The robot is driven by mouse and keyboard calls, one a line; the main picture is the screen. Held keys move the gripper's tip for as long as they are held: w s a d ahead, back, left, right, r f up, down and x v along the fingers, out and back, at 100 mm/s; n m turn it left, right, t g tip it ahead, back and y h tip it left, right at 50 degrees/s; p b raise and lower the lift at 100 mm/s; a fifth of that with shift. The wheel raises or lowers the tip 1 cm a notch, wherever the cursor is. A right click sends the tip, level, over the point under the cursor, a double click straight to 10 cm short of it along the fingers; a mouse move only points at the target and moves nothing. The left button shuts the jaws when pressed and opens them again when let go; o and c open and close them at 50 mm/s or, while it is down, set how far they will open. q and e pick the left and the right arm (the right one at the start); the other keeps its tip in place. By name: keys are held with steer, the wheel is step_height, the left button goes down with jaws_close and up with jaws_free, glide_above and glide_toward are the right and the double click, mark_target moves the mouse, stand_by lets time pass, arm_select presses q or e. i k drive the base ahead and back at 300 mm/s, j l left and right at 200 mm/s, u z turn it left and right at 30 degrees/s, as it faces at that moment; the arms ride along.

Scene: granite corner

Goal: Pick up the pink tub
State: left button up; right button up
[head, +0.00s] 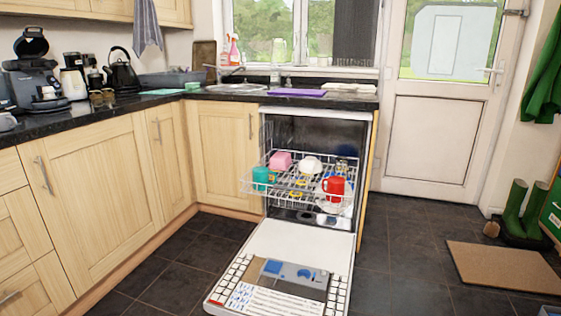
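The pink tub (281,160) sits in the pulled-out upper rack (250,186) of the open dishwasher, at the back left of the rack. A teal cup (261,177) stands in front of it to the left, and a white bowl (310,166) is to its right. A red mug (334,187) stands at the rack's front right. Neither of my grippers shows in the head view.
The dishwasher door (284,243) is folded down towards me, low over the floor. Wooden cabinets (98,195) run along the left under a dark worktop (75,116). The tiled floor (400,262) is clear on the right, up to a brown mat (503,266).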

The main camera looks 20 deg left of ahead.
mark_target(280, 160)
steer(key=i+l+z, duration=0.35)
steer(key=i+l, duration=0.15)
steer(key=i+l+z, duration=0.35)
steer(key=i, duration=0.3)
steer(key=i+l+u, duration=0.1)
steer(key=i+u, duration=0.15)
steer(key=i, duration=0.25)
steer(key=i+l+u, duration=0.15)
steer(key=i+u, duration=0.15)
steer(key=i, duration=0.15)
steer(key=i+u, duration=0.25)
steer(key=u, duration=0.2)
steer(key=i+l+u, duration=0.1)
steer(key=i+u, duration=0.15)
steer(key=u, duration=0.25)
steer(key=i+l+u, duration=0.15)
steer(key=u, duration=0.3)
steer(key=i+l+u, duration=0.25)
steer(key=u, duration=0.2)
steer(key=i+l+u, duration=0.15)
steer(key=l+u, duration=0.2)
steer(key=u, duration=0.15)
